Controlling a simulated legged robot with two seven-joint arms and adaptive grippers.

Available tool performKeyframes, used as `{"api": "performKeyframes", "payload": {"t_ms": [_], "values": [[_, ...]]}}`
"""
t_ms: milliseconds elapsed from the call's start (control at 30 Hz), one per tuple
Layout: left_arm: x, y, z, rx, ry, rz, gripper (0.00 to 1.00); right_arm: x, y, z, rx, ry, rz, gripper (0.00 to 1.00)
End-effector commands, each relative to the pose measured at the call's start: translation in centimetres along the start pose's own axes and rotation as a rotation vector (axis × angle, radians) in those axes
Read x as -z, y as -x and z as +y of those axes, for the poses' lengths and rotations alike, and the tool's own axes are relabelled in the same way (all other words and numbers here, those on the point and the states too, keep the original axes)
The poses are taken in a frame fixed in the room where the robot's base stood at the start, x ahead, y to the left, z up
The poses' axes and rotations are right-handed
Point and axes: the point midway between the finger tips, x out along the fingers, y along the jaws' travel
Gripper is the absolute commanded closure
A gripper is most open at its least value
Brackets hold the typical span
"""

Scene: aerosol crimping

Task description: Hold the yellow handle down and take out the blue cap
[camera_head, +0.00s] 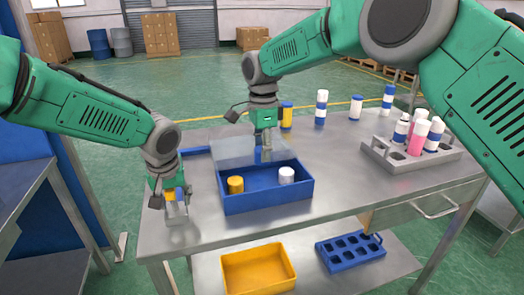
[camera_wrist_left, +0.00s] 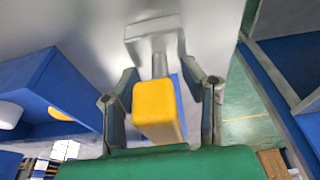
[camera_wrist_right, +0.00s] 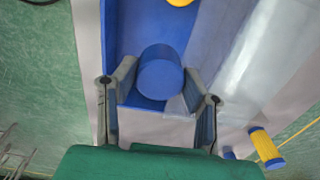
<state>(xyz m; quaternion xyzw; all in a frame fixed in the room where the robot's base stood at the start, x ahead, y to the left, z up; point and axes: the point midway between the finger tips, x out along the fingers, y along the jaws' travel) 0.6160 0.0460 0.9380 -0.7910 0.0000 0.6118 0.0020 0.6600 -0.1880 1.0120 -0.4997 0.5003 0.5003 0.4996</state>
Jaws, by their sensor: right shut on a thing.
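The yellow handle (camera_wrist_left: 158,108) sits on a grey metal device (camera_wrist_left: 152,32) at the table's left end. In the head view the handle (camera_head: 169,195) is partly hidden by my left gripper (camera_head: 176,192). In the left wrist view my left gripper (camera_wrist_left: 160,78) is open, with one finger on each side of the handle and small gaps showing. My right gripper (camera_wrist_right: 155,85) is shut on the blue cap (camera_wrist_right: 160,75), at the back part of the blue box (camera_head: 268,203). In the head view, my right gripper (camera_head: 263,148) partly hides the cap.
A yellow cap (camera_head: 235,184) and a white cap (camera_head: 286,174) are in the box. Its clear lid (camera_head: 222,150) stands open behind. Several bottles stand at the back; a grey rack (camera_head: 411,161) is right. A yellow bin (camera_head: 258,270) and blue rack (camera_head: 350,248) are below.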

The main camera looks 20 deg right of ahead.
Motion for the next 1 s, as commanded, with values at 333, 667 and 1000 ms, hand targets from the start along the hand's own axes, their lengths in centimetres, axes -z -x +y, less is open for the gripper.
{"api": "performKeyframes", "payload": {"t_ms": [333,667,1000], "values": [[0.6,0.8,-0.1,-0.002,0.003,0.013,0.63,0.0,0.0,0.0,0.0,0.0,0.0,0.77],[0.5,7.1,-0.1,-0.001,0.002,0.017,0.63,0.0,0.1,0.1,0.001,0.0,0.0,0.77],[0.4,11.9,0.0,-0.001,0.003,0.012,0.63,0.0,0.0,0.0,0.0,0.0,0.0,0.77]]}}
